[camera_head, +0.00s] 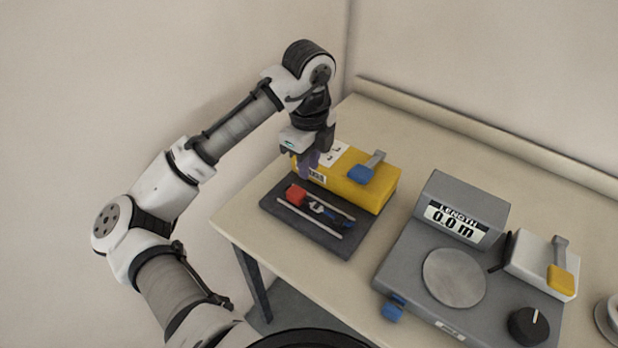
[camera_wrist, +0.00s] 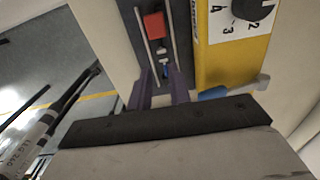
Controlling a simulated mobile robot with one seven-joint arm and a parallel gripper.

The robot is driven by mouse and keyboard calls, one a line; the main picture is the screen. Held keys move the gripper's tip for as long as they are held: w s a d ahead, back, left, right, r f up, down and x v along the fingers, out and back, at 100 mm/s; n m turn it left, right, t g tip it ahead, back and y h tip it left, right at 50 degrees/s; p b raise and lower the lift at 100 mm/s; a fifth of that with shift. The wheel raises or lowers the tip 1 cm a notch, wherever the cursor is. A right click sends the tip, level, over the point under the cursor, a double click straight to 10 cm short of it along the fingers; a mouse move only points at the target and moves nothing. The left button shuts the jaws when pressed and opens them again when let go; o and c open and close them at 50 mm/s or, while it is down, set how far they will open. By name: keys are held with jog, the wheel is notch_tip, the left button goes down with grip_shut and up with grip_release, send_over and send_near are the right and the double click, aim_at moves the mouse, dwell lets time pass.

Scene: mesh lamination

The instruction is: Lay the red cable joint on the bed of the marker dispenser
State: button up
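A red block (camera_head: 296,194), which I take to be the red cable joint, rests at the left end of the dark grey bed (camera_head: 348,245), between two pale rails. The bed lies in front of a yellow box (camera_head: 387,192) with a blue lever, apparently the marker dispenser. In the wrist view the red block (camera_wrist: 154,25) lies beyond my fingertips, and the yellow box (camera_wrist: 222,72) is to the right. My gripper (camera_head: 308,165) is above the left end of the bed. Its purple fingers (camera_wrist: 161,80) are apart with nothing visibly held between them.
A small white and blue piece (camera_head: 322,209) lies between the rails, right of the red block. A grey length counter (camera_head: 408,285) with a round plate and a knob stands to the right. A white box with a yellow lever (camera_head: 542,264) is at far right.

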jog(key=shift+r, duration=0.55)
